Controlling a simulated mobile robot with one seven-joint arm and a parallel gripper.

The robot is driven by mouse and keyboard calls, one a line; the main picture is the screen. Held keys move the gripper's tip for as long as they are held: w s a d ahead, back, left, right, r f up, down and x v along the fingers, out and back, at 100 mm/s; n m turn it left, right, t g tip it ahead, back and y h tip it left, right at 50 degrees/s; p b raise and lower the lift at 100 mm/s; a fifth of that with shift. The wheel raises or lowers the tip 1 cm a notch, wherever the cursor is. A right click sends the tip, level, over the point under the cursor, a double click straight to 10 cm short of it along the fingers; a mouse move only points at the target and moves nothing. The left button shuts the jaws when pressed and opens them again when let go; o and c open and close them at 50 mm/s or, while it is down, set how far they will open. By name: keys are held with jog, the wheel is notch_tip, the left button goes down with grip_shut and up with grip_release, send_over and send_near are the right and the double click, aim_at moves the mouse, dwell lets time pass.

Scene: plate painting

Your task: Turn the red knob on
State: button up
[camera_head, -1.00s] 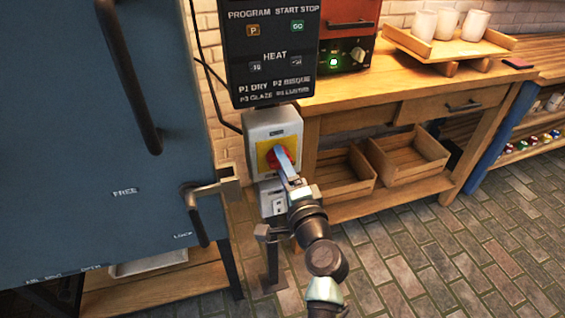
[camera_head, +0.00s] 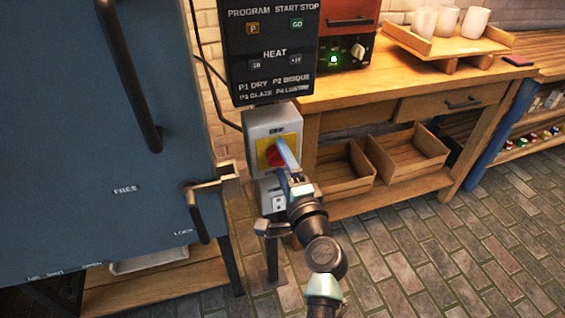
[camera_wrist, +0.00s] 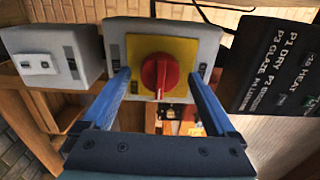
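The red knob (camera_wrist: 160,76) sits on a yellow square plate (camera_wrist: 184,52) on the front of a grey switch box (camera_wrist: 205,40). In the wrist view its raised grip bar runs up and down, with a white mark at the lower end. In the head view the knob (camera_head: 276,157) is partly hidden by my gripper. My gripper (camera_wrist: 160,74) is open, with one blue finger on either side of the knob. The fingertips are apart from the knob, near the side edges of the box front. Their exact distance from the box is unclear.
A black control panel (camera_head: 271,40) hangs just above the box. A grey socket box (camera_head: 270,197) is below it. The blue kiln door (camera_head: 80,130) with its handle and latch (camera_head: 205,195) stands close on the left. A wooden bench (camera_head: 340,100) is on the right.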

jog(key=v, duration=1.3)
jog(key=shift+p, duration=0.3)
jog(key=w+a+r+n+t, duration=0.15)
jog(key=r+n, duration=0.35)
jog(key=r, duration=0.8)
jog(key=w+a+r+n+t, duration=0.15)
jog(key=r+n, duration=0.35)
jog(key=r, duration=0.8)
jog(key=s+a+r+n+t+h, duration=0.1)
jog(key=s+r+n+t+h, duration=0.2)
jog(key=s+r, duration=0.6)
jog(key=s+r+n+t+h, duration=0.2)
jog(key=s+r+t, duration=0.25)
jog(key=r, duration=0.85)
notch_tip(320, 180, up, 20)
jog(key=p, duration=2)
jog(key=shift+h, duration=0.3)
